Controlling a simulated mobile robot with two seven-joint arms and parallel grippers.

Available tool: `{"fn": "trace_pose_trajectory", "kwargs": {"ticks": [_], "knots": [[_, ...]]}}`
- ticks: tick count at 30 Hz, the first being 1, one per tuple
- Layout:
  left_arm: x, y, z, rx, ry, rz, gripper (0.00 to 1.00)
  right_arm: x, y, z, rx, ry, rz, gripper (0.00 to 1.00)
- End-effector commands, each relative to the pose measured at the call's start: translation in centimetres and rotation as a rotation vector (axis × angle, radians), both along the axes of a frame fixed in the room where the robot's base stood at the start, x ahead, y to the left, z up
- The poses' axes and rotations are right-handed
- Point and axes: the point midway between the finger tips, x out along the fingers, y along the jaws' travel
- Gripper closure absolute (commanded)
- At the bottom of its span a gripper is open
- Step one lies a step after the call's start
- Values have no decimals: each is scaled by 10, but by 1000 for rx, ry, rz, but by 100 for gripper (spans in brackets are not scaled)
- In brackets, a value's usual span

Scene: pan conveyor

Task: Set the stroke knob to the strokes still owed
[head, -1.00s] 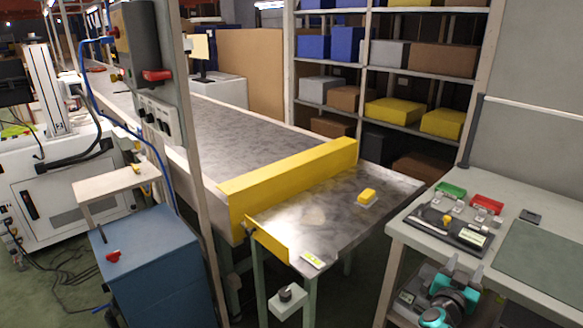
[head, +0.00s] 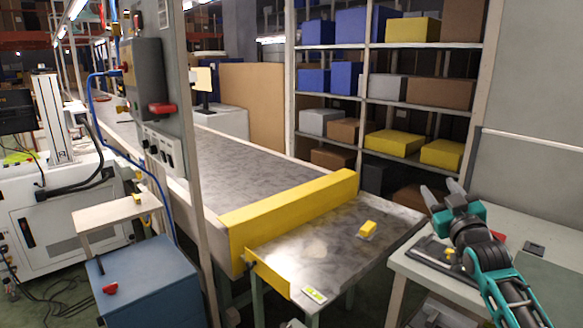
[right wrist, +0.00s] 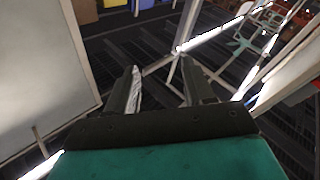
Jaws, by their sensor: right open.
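My right gripper (head: 440,190) is open and empty, raised above the right bench, with its fingers pointing up and away. It also shows in the right wrist view (right wrist: 160,70), with nothing between its fingers. A black device with a small yellow part (head: 450,254) lies on the bench, partly hidden behind my right arm. A grey control box on the post at left carries dark knobs (head: 158,149) and a red handle (head: 162,108). I cannot tell which knob is the stroke knob, and no setting is readable. My left gripper is out of view.
A conveyor (head: 225,150) ends at a yellow barrier (head: 290,208). A blue cabinet (head: 150,285) stands at left. The right bench (head: 405,265) has a dark mat.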

Motion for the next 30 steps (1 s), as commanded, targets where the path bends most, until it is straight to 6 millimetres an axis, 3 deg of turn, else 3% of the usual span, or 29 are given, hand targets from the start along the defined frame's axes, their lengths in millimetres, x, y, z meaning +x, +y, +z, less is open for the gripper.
{"fn": "trace_pose_trajectory", "kwargs": {"ticks": [5, 14, 20, 24, 30], "knots": [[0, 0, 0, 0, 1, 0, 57, 3, -19, -40, 22, 212, -99, 48], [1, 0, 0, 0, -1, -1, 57, -63, 32, -160, 45, 381, -22, 48], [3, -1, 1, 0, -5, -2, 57, -146, 76, -245, 89, 524, 43, 48], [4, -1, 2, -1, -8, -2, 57, -220, 106, -293, 137, 633, 82, 48], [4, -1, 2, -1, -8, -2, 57, -317, 138, -330, 211, 765, 111, 48]]}}
